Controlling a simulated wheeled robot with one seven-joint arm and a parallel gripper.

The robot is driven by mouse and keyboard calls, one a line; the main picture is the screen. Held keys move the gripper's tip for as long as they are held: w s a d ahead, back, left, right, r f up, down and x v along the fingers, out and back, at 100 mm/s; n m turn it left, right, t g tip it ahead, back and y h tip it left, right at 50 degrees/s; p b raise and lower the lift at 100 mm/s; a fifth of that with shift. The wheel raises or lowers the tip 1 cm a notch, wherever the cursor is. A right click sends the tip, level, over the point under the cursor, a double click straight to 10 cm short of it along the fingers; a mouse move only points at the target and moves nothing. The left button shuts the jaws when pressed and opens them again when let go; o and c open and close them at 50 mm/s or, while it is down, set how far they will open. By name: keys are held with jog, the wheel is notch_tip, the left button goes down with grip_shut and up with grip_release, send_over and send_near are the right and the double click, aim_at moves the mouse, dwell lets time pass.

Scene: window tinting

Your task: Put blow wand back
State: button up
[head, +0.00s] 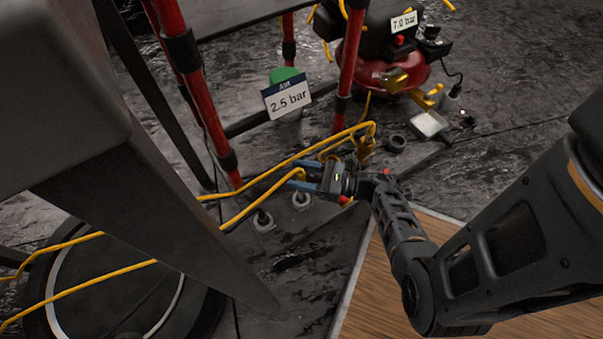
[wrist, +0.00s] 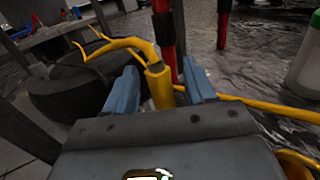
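My gripper (head: 303,178) is low over the dark floor, its blue fingers pointing left. In the wrist view its fingers (wrist: 160,88) stand apart. A thick yellow curved tube (wrist: 157,80), perhaps the blow wand, shows in the gap between them. Space shows on both sides of it, and its lower end is hidden by my gripper's body. In the head view, yellow hose (head: 265,178) runs past the fingers from the left. It loops to a brass-coloured fitting (head: 366,147) just right of my gripper. I cannot make out the wand's holder.
A red-and-black stand (head: 186,75) rises behind my gripper. A sign reading "Air 2.5 bar" (head: 287,99) stands near a green-topped container (head: 284,74). A red compressor (head: 352,68) marked "7.0 bar" is at the back. A grey sloping post (head: 150,205) fills the left foreground.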

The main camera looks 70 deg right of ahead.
jog(key=shift+r, duration=0.15)
jog(key=shift+s, duration=0.2)
jog(key=s+d, duration=0.2)
jog(key=s, duration=0.9)
jog(key=s+a+r+n+g+h, duration=0.1)
jog(key=s+a+r+n, duration=0.1)
jog(key=a+r+n, duration=0.7)
jog(key=s+a+r+n+g+h, duration=0.1)
jog(key=a+r+n, duration=0.9)
jog(key=r+n, duration=1)
jog(key=s+n+h, duration=0.1)
jog(key=s+n, duration=0.1)
jog(key=n, duration=0.2)
jog(key=shift+s+r+n+g+p, duration=0.15)
jog(key=shift+r+n+g+p, duration=0.15)
jog(key=shift+n+g, duration=0.1)
